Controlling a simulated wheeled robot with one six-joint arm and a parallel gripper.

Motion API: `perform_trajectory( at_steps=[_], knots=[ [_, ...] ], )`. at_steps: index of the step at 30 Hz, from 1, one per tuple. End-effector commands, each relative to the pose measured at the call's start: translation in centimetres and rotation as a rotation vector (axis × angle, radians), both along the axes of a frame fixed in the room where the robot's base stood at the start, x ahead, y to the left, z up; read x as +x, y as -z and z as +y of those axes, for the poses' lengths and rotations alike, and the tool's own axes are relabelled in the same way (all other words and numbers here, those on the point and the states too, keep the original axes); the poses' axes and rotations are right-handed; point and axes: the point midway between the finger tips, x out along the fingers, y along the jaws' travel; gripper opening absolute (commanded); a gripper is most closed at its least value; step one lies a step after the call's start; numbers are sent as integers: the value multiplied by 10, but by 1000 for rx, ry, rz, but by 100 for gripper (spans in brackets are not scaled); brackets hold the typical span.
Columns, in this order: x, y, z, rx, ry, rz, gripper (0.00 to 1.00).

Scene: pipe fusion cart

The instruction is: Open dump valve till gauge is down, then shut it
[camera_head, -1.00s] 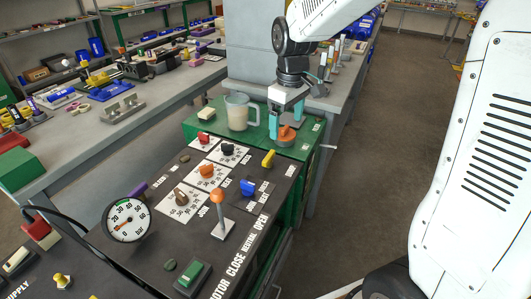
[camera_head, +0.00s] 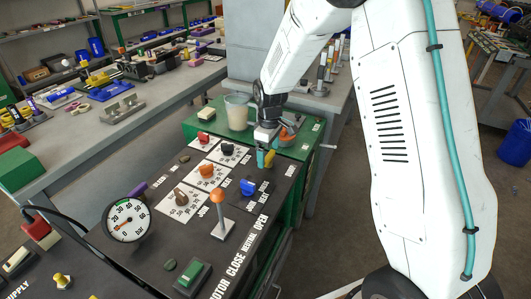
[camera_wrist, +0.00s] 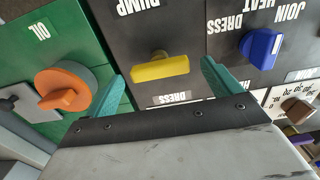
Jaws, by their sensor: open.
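The yellow dump valve handle (camera_wrist: 160,69) lies beside the DUMP label on the dark panel, its bar roughly sideways in the wrist view. My gripper (camera_wrist: 163,76) is open, with one teal finger on each side of the handle and visible gaps to both. In the head view my gripper (camera_head: 264,157) hangs over the yellow handle (camera_head: 269,160), partly covering it. The round white gauge (camera_head: 127,220) stands at the panel's left; its orange needle points to the lower left, near the low end of the scale.
A blue knob (camera_wrist: 260,48) is close to one finger, and an orange knob (camera_wrist: 62,90) on the green OIL cover is near the other. An orange-topped lever (camera_head: 219,207) rises from the panel. A clear jug (camera_head: 237,111) stands behind on the green top.

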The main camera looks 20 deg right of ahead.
Motion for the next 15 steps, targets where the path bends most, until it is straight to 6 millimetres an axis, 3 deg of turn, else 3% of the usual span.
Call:
perform_trajectory(
  at_steps=[10,11,15],
  knots=[
    [0,7,0,0,0,0,90],
    [0,7,0,0,0,0,87],
    [0,7,0,0,0,0,48]
  ],
)
